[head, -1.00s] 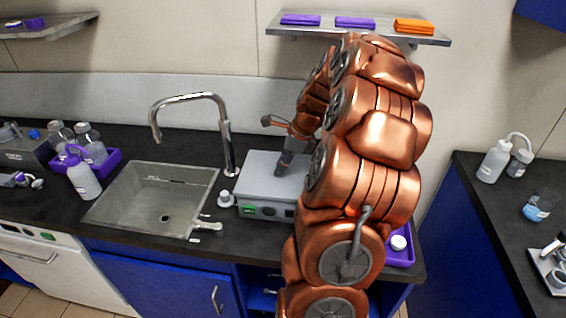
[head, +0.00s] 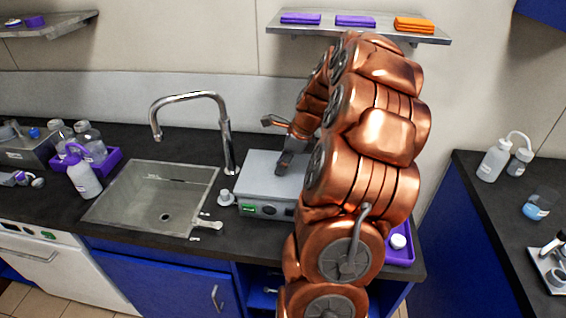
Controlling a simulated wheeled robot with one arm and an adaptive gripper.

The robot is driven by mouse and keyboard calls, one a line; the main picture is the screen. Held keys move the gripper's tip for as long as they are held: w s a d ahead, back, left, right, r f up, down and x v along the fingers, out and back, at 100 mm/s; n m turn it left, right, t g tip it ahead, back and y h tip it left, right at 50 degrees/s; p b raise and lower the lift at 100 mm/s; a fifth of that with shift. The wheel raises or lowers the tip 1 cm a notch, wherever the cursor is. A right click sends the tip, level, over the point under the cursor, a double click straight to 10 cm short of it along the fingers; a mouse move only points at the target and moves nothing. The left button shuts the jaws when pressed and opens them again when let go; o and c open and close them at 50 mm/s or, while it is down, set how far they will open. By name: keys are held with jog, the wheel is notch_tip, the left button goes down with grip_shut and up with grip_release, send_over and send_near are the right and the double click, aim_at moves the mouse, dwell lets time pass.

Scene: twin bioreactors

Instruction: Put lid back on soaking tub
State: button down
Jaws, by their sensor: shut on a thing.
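The soaking tub (head: 262,208) is a grey box with a front panel, a small green display and dark knobs, on the dark counter right of the sink. Its lid (head: 256,172) is a flat grey plate lying over the top of the tub; the right side is hidden behind my copper arm. I cannot tell whether the lid sits fully flush. My gripper (head: 283,168) points down at the middle of the lid and is shut on it; the grasped part is too small and dark to make out.
The sink (head: 155,195) and its tall faucet (head: 226,140) stand just left of the tub. A purple tray (head: 402,246) shows right of my arm. A shelf (head: 345,28) with folded cloths hangs above.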

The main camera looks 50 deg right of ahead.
jog(key=c, duration=0.9)
grip_release()
jog(key=shift+o, duration=0.4)
jog(key=o, duration=0.4)
jog(key=shift+r+p, duration=1.5)
jog(key=shift+r, duration=2)
grip_shut()
jog(key=shift+f+b, duration=0.75)
jog(key=shift+f, duration=1.95)
